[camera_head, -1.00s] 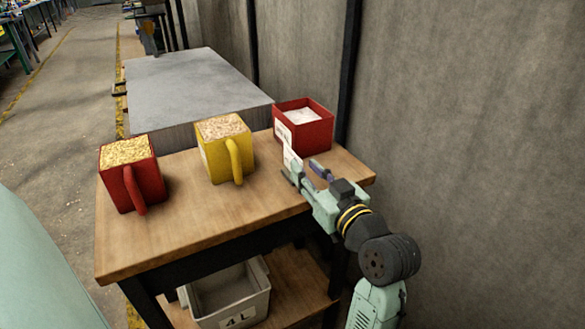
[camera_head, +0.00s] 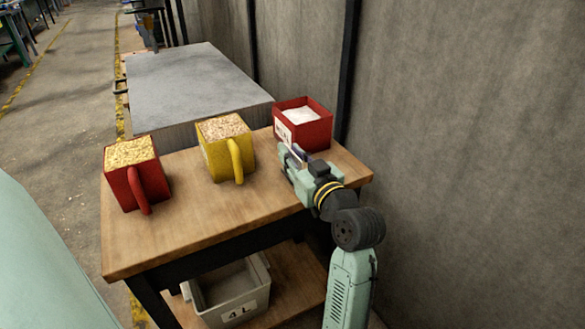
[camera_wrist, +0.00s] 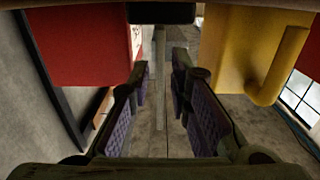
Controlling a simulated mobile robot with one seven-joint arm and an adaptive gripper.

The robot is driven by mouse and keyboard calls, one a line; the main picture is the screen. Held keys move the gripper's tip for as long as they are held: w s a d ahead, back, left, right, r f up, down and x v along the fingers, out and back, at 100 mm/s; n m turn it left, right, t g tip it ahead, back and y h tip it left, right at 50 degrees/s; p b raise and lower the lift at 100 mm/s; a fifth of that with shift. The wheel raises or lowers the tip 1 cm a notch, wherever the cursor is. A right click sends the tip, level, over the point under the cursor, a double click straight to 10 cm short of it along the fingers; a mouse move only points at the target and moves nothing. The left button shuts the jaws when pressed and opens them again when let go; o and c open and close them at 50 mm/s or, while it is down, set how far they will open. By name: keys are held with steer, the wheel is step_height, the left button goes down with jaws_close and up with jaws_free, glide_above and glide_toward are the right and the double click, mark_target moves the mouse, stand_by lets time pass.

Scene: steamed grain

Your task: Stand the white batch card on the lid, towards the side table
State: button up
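The white batch card shows as a thin pale strip (camera_wrist: 160,85), nearly edge-on, between my fingers in the wrist view. In the head view it is mostly hidden by my gripper (camera_head: 293,153), in front of the red box. My gripper is open, with one purple-padded finger on each side of the card; narrow gaps show on both sides in the wrist view (camera_wrist: 160,95). A broad grey flat top (camera_head: 195,85), which appears to be the lid, lies beyond the wooden side table (camera_head: 215,205).
A yellow mug (camera_head: 227,160) and a red mug (camera_head: 135,185), both filled with grain, stand left. A grey bin (camera_head: 235,300) sits on the shelf below. A wall closes the right side. The grey top is clear.

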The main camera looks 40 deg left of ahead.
jaws_close()
steer(key=shift+r, duration=0.15)
